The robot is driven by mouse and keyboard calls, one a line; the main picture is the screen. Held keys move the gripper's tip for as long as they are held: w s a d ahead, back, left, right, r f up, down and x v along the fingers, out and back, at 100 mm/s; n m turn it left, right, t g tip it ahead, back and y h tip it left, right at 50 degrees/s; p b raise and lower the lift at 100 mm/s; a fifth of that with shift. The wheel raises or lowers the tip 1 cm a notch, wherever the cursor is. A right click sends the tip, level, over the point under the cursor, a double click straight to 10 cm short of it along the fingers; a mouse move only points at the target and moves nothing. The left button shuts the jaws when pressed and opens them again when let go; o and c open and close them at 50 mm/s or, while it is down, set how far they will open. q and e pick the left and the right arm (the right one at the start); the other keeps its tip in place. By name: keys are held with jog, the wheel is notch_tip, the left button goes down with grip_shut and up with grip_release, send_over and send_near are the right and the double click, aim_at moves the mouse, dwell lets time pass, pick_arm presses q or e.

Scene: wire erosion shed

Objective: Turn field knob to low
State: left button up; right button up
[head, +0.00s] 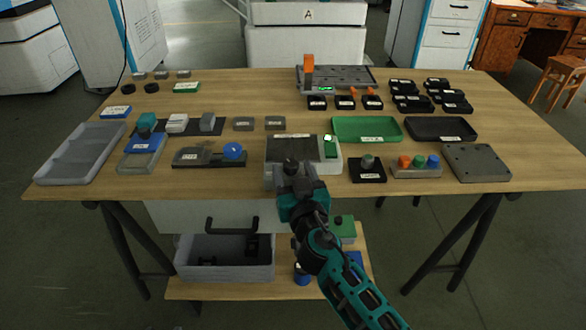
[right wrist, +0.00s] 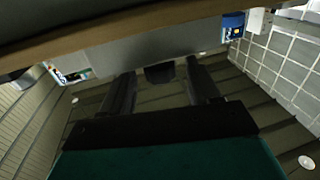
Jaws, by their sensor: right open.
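A dark knob-like piece (right wrist: 160,73), perhaps the field knob, shows between the fingertips at the edge of a grey face. I cannot tell whether the fingers touch it. Its setting and markings are not readable. My left gripper is out of view.
A black block with a grey knob (head: 367,162) and a box with coloured buttons (head: 416,166) stand to the right. A grey block with a blue knob (head: 233,151) is to the left. Green (head: 367,128) and black trays lie behind. A grey bin (head: 224,270) sits below.

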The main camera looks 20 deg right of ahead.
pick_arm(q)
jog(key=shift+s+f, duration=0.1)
pick_arm(e)
jog(key=c, duration=1)
jog(key=shift+d+r+n+y+p, duration=0.15)
jog(key=shift+n+y+p, duration=0.25)
jog(key=shift+n+y, duration=0.45)
jog(key=shift+d+n+y+p, duration=0.2)
jog(key=shift+n+y+p, duration=0.25)
jog(key=shift+y, duration=0.8)
jog(key=shift+c, duration=0.2)
jog(key=shift+d+n+g+y+p, duration=0.1)
jog(key=shift+n+g+y+p, duration=0.2)
jog(key=shift+n+y+p, duration=0.55)
jog(key=shift+y, duration=0.65)
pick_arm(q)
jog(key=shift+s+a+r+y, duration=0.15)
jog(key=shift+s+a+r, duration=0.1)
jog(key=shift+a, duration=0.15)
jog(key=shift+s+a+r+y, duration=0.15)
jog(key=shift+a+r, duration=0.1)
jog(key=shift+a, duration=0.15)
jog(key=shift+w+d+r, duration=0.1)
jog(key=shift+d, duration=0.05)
pick_arm(e)
jog(key=o, duration=1)
jog(key=shift+o, duration=0.2)
